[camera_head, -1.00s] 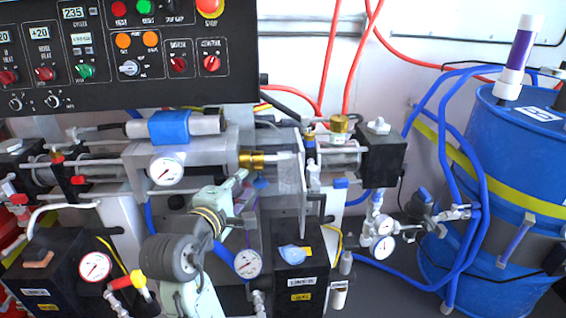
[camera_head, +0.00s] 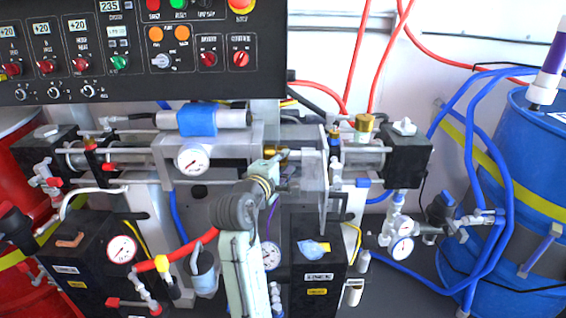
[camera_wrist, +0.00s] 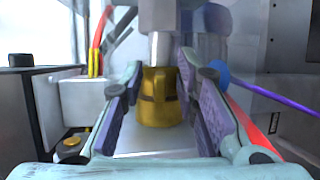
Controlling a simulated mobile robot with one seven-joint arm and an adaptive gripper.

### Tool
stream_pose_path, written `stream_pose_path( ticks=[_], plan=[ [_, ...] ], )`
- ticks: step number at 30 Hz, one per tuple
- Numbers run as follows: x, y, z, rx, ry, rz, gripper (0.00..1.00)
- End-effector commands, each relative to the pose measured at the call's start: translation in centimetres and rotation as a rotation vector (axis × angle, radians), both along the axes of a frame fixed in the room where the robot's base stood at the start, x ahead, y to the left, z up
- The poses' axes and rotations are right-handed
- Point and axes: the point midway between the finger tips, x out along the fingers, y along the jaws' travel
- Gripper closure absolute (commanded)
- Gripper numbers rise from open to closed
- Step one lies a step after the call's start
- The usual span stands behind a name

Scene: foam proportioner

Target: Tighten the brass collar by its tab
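The brass collar (camera_head: 270,152) sits on the horizontal rod of the machine, just left of a clear panel, partly covered by my gripper in the head view. In the wrist view the collar (camera_wrist: 160,108) is a gold cylinder below a shiny metal shaft. My gripper (camera_wrist: 160,72) is open, with one purple-padded finger on each side of the collar and gaps showing between. In the head view my gripper (camera_head: 281,168) is at the collar's near side. I cannot clearly make out the collar's tab; raised brass detail shows on its face.
The clear panel (camera_head: 314,180) stands close right of the collar. A pressure gauge (camera_head: 193,159) is to the left, with a second gauge (camera_head: 271,255) below. A black box (camera_head: 318,277) stands below. A purple cable (camera_wrist: 275,98) runs beside the right finger in the wrist view.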

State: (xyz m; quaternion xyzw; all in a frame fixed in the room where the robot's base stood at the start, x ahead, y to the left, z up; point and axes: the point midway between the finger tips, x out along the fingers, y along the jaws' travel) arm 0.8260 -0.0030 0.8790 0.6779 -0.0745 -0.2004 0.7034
Motion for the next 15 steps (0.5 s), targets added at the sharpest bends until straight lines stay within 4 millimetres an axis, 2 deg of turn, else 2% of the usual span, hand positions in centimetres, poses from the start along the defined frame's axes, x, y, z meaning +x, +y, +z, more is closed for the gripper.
stream_pose_path(
  ticks=[3, 15],
  plan=[
    [-0.02, 0.01, 0.01, 0.0, 0.0, 0.0, 0.73],
    [-0.03, 0.04, 0.03, 0.0, 0.0, 0.0, 1.0]
  ],
)
